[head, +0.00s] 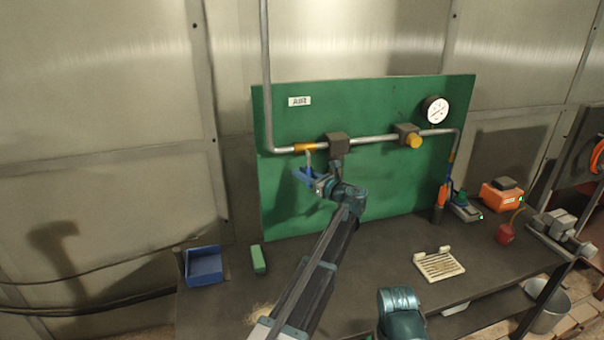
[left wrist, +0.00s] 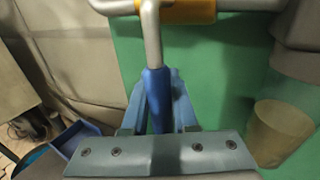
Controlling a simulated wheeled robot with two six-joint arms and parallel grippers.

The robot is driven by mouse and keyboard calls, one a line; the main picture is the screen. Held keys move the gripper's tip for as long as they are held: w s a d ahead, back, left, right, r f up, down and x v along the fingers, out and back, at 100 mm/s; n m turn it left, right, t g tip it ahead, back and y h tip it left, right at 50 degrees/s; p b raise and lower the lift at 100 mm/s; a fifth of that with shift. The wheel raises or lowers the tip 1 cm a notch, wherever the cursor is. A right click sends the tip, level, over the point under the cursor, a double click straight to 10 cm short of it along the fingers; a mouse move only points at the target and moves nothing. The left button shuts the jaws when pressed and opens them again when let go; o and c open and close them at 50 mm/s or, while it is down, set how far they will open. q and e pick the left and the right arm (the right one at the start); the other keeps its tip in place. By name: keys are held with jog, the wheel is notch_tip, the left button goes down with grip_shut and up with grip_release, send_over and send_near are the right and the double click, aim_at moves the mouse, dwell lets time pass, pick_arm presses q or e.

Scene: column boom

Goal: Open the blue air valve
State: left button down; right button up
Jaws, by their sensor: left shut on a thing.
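The valve sits on a grey pipe on the green board (head: 375,185), below the AIR label (head: 299,101). It has an orange-yellow body (head: 305,148) and a grey stem that hangs down to a blue handle (head: 300,174). In the left wrist view the blue handle (left wrist: 158,98) runs down from the grey stem, between my fingers. My left gripper (head: 316,182) is shut on this handle, below the pipe. The lower end of the handle is hidden by the gripper's own plate in the wrist view. My right gripper does not show.
A dark block (head: 338,144) and a yellow knob (head: 413,141) sit further right on the pipe, with a gauge (head: 435,109) above. On the bench are a blue bin (head: 204,265), a green block (head: 258,259), a white slotted tray (head: 439,265) and an orange box (head: 501,196).

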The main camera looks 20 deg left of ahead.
pick_arm(q)
jog(key=shift+w+d+r+n+h+p, duration=0.1)
jog(key=shift+w+d+n+h+p, duration=0.5)
jog(key=shift+n+p, duration=0.35)
jog(key=shift+w+d+r+n+h+p, duration=0.15)
jog(key=shift+w+d+n+h+p, duration=0.2)
jog(key=shift+d+n+p, duration=0.45)
jog(key=shift+w+d+r+n+h+p, duration=0.1)
jog(key=shift+w+d+n+h+p, duration=0.35)
jog(key=shift+n+p, duration=0.65)
jog(key=shift+s+d, duration=0.1)
jog(key=c, duration=0.7)
grip_release()
jog(key=p+v, duration=0.1)
jog(key=v, duration=0.3)
jog(key=p+v, duration=0.1)
jog(key=v, duration=0.4)
jog(key=p+v, duration=0.2)
jog(key=v, duration=0.2)
jog(key=shift+s+d+r, duration=0.15)
jog(key=shift+d+r, duration=0.15)
jog(key=shift+r, duration=0.05)
